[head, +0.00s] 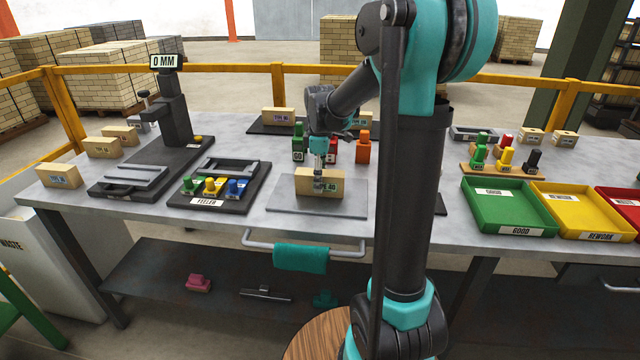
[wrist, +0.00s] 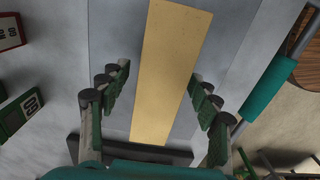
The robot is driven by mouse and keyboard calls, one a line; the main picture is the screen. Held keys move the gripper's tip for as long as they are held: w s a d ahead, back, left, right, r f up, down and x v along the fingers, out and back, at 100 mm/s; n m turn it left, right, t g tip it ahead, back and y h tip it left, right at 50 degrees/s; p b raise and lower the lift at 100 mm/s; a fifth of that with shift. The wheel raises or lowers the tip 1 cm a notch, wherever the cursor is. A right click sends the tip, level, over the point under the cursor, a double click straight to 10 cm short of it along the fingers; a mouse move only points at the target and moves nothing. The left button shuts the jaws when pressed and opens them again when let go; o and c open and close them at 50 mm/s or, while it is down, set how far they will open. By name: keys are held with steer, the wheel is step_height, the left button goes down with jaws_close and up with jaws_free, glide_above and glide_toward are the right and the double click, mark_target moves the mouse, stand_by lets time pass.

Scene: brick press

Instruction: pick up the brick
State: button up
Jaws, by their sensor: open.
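A tan brick (head: 303,182) with a printed label on its front lies on a flat grey plate (head: 345,207) at the middle of the table. My gripper (head: 319,177) is over the brick, pointing down. In the wrist view the brick (wrist: 172,62) runs lengthwise between the two fingers of my gripper (wrist: 156,92). The fingers stand apart, one on each side, with a visible gap to the brick on both sides. I cannot tell from the frames how far the fingertips reach below the brick's top.
A feeler stand (head: 207,202) with coloured blocks is left of the plate. Behind are coloured stamps (head: 362,145) and more bricks (head: 278,121). Green (head: 507,208) and yellow (head: 584,210) trays are at right. A towel (head: 301,257) hangs from the front rail.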

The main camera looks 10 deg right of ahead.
steer(key=shift+f, duration=1.05)
steer(key=c, duration=1.1)
steer(key=shift+c, duration=0.3)
steer(key=shift+r, duration=0.15)
